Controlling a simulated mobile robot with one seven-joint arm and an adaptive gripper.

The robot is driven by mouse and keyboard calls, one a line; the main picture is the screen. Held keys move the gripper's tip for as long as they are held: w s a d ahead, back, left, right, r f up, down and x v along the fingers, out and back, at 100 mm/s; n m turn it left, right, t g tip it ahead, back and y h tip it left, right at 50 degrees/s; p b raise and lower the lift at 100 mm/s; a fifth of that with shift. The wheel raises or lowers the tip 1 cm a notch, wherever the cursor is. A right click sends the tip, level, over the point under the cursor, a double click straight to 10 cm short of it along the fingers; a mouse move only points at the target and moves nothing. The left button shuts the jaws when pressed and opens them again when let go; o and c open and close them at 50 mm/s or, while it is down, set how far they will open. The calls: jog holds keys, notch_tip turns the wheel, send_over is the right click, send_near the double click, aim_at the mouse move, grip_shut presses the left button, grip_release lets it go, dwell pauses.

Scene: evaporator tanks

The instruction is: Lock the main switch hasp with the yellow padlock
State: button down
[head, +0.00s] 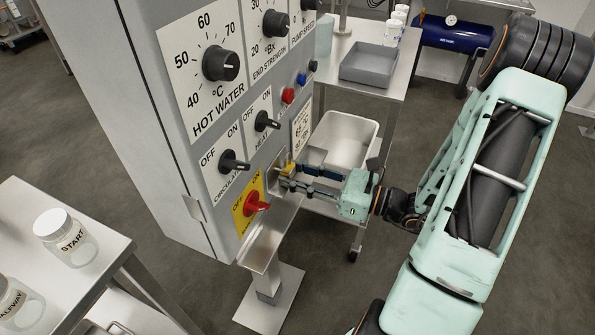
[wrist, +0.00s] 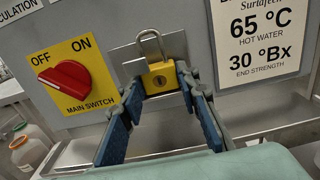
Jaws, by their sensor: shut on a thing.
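The yellow padlock (wrist: 161,79) is upright between the two blue-padded fingers of my gripper (wrist: 163,84), which is shut on it. Its metal shackle (wrist: 150,37) points up in front of a grey metal plate on the panel. I cannot tell whether the shackle is open or passes through anything. In the head view the padlock (head: 290,168) is small at the tips of my gripper (head: 287,176), close to the panel. The red main switch (wrist: 66,82) is left of the padlock on a yellow OFF/ON plate (wrist: 88,47); it also shows in the head view (head: 257,202). I cannot make out a hasp clearly.
A narrow steel ledge (head: 268,235) runs below the panel. Other black knobs (head: 233,161) sit above the main switch. A white sign (wrist: 262,40) is right of the padlock.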

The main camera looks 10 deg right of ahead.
jog(key=shift+s+a, duration=0.45)
jog(key=shift+s, duration=0.2)
jog(key=shift+s+a+f, duration=0.1)
dwell(0.4)
jog(key=c, duration=1.4)
grip_release()
jog(key=v, duration=0.6)
jog(key=shift+p, duration=0.35)
